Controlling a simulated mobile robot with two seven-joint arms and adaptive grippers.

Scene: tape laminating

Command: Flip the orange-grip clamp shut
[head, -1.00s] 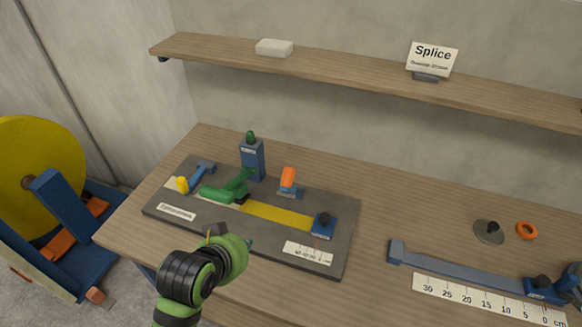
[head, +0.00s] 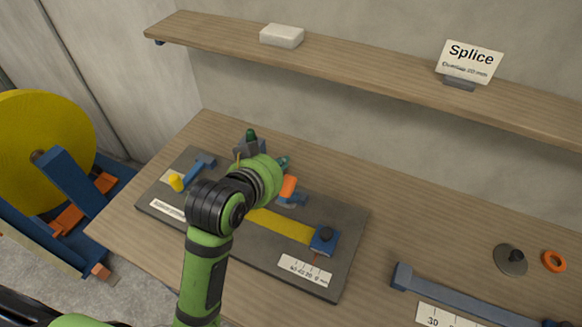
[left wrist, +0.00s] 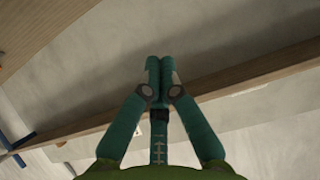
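The orange-grip clamp (head: 289,187) is on the dark grey fixture plate (head: 262,254), partly hidden behind my left arm. Its orange grip shows just right of my wrist, above a small blue base. My left gripper (head: 283,161) reaches over the back of the plate, close behind the orange grip. Only a teal bit of it shows in the head view, so contact cannot be told. In the left wrist view, its two teal fingers (left wrist: 159,64) are together at the tips with nothing seen between them. My right gripper is not in view.
A yellow tape strip (head: 283,226) runs to a blue block (head: 324,240) on the plate. A blue-handled tool (head: 199,166) lies at the left. A shelf (head: 360,72) overhangs the back. A blue-grey bar (head: 460,297) lies at the right; the table between is clear.

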